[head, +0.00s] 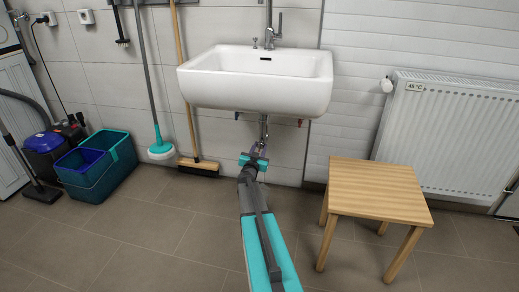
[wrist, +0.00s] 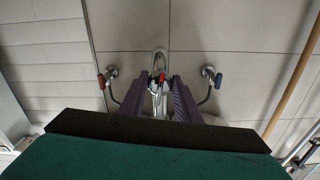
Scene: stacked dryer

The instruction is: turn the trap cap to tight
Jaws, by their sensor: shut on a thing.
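The sink trap hangs below the white sink (head: 255,85) on a chrome drain pipe (head: 263,128). In the wrist view the chrome trap (wrist: 158,62) shows between my fingers, with a small red mark and a black mark on it. My gripper (head: 258,152) is under the sink at the trap; in the wrist view its two dark ribbed fingers (wrist: 159,95) are shut on the trap cap from both sides. The fingers hide much of the cap, and I cannot read how far it is turned.
Valves with a red handle (wrist: 102,80) and a blue handle (wrist: 218,81) flank the trap on the wall. A wooden stool (head: 378,190) stands right of my arm. A broom (head: 198,166), a mop (head: 160,150) and a teal bucket (head: 118,165) stand left.

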